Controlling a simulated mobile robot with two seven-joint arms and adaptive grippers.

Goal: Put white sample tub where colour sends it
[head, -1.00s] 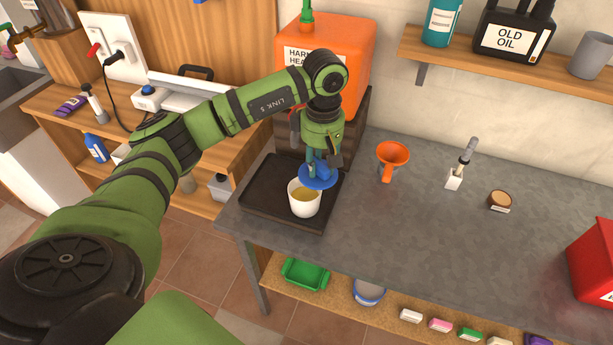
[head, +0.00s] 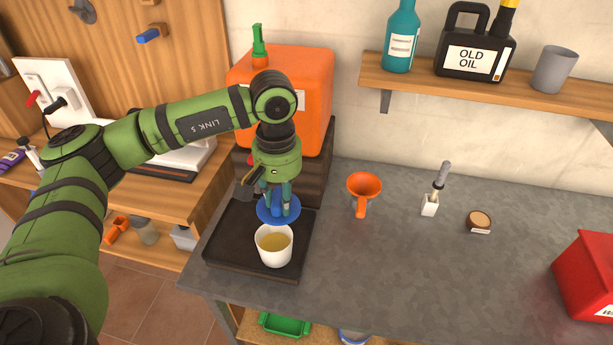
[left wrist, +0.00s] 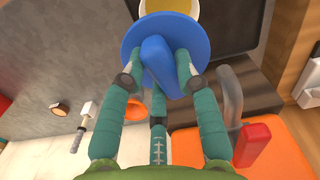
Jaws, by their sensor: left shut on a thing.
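The white tub (head: 274,252) stands upright and uncovered on the black tray (head: 222,262), with yellowish liquid in it. My left gripper (head: 276,196) is shut on the raised grip of a blue round lid (head: 262,212), just behind the tub. In the head view the lid's front edge meets the tub's back rim; I cannot tell whether they touch. In the left wrist view the fingers close around the blue grip (left wrist: 160,62), and the tub's rim (left wrist: 198,8) shows partly beyond the lid. My right gripper is not in view.
The orange boiler (head: 305,85) stands behind the tray. An orange funnel (head: 364,188), a brush in a white holder (head: 430,205) and a small brown round piece (head: 479,220) are to the right. A red box (head: 585,280) is at far right. The front middle of the bench is clear.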

